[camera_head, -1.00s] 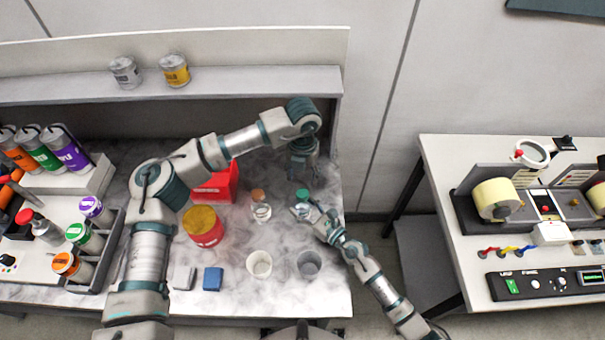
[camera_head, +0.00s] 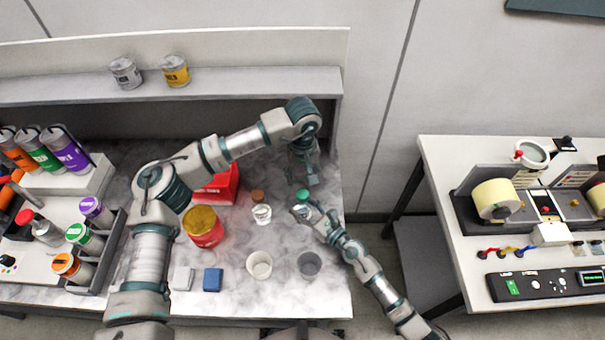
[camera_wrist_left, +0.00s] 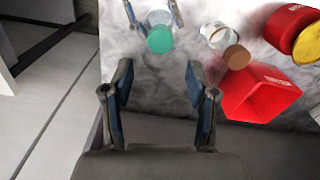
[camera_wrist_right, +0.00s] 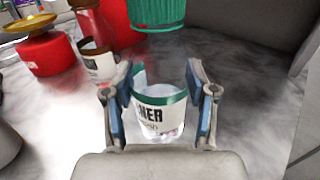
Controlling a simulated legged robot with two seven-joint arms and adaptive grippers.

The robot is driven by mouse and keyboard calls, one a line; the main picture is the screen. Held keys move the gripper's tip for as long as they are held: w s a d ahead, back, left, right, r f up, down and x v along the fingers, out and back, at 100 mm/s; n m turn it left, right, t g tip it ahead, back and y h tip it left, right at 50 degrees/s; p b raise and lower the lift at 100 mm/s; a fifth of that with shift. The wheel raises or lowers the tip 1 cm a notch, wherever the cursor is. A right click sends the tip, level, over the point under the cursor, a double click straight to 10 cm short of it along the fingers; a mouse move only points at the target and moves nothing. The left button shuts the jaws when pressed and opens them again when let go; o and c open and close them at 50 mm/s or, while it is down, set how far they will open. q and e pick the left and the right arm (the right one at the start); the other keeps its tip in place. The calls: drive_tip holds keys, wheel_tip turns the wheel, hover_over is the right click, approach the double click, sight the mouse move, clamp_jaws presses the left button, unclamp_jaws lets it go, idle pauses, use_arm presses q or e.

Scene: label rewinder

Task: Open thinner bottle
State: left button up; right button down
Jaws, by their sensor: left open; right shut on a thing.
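The thinner bottle (camera_wrist_right: 160,110) is clear, with a green-edged label ending in "NER" and a green cap (camera_head: 302,194). My right gripper (camera_wrist_right: 160,100) is shut on the bottle's body, one finger on each side. The bottle stands upright at the right part of the marble table. My left gripper (camera_head: 311,180) hangs above and behind the bottle, pointing down. In the left wrist view its fingers (camera_wrist_left: 158,85) are wide apart and empty, with the green cap (camera_wrist_left: 160,40) beyond them. The cap is on the bottle, free of the left fingers.
A clear bottle with a brown cap (camera_head: 258,196) stands left of the thinner bottle. A red bin (camera_head: 222,188) and a red can with a yellow lid (camera_head: 202,222) are further left. Two cups (camera_head: 259,264) stand at the front. The table's right edge is close by.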

sight(302, 193)
use_arm(q)
drive_tip(key=m, duration=0.6)
drive_tip(key=shift+f+m, duration=0.15)
drive_tip(key=shift+m, duration=0.15)
wheel_tip(302, 193, down, 8)
drive_tip(key=shift+r, duration=0.15)
